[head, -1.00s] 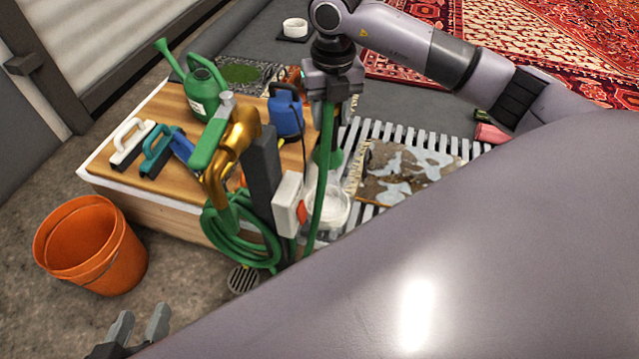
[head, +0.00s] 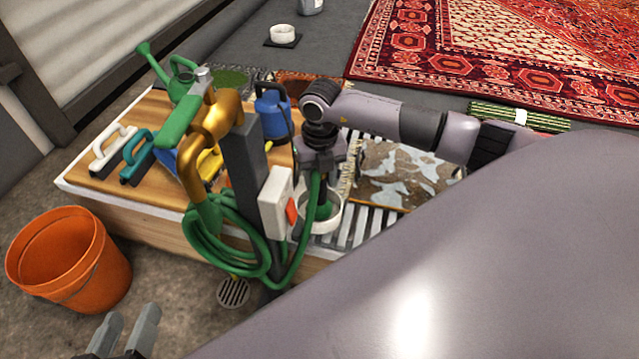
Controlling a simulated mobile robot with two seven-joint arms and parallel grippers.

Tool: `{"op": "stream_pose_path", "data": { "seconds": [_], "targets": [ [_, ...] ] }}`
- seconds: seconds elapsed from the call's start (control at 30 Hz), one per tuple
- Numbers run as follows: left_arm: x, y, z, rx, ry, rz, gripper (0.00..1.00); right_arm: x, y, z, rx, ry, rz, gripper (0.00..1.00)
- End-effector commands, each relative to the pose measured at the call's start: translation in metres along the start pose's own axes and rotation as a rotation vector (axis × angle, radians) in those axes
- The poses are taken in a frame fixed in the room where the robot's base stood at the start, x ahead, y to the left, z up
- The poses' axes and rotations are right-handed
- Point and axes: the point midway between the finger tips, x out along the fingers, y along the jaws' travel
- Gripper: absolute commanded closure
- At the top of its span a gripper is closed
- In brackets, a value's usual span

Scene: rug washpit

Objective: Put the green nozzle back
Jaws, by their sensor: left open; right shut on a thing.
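My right gripper (head: 319,165) points down and is shut on the green nozzle (head: 323,208), whose green lower part shows below the jaws. The nozzle sits low at a white round holder (head: 331,223), its lower end within the rim; whether it touches the bottom is hidden. A green hose (head: 245,235) loops from the brass standpipe (head: 212,150) and runs up to the nozzle. My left gripper (head: 125,335) is open and empty at the bottom left, above the floor.
A wooden bench (head: 85,183) carries brushes, a green watering can (head: 183,78) and a blue sprayer (head: 272,112). A dark post with a white box (head: 276,200) stands close left of the holder. An orange bucket (head: 70,265) is on the floor. A patterned rug (head: 450,45) lies behind.

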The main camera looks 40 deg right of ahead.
Motion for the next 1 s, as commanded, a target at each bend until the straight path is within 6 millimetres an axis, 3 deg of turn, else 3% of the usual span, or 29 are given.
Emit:
{"op": "stream_pose_path", "data": {
  "seconds": [0.1,0.5,0.53,0.6,0.87,1.0],
  "targets": [
    [-0.002,-0.003,0.002,0.022,0.013,-0.01,0.47,0.013,0.0,0.0,0.0,-0.001,0.002,0.91],
    [-0.002,-0.004,0.001,0.031,0.018,-0.015,0.47,0.017,0.0,0.0,-0.001,-0.002,0.001,0.91],
    [-0.003,-0.004,0.0,0.032,0.019,-0.016,0.47,0.017,0.0,0.0,-0.001,-0.001,0.001,0.54],
    [-0.003,-0.003,0.0,0.032,0.019,-0.015,0.47,0.016,0.0,0.0,-0.001,-0.001,0.001,0.35],
    [-0.003,-0.003,0.0,0.031,0.019,-0.015,0.47,0.016,0.0,0.0,-0.001,0.0,0.0,0.35],
    [-0.004,0.0,-0.004,0.019,0.016,-0.007,0.47,0.006,0.0,0.001,-0.001,-0.002,0.001,0.35]
  ]
}}
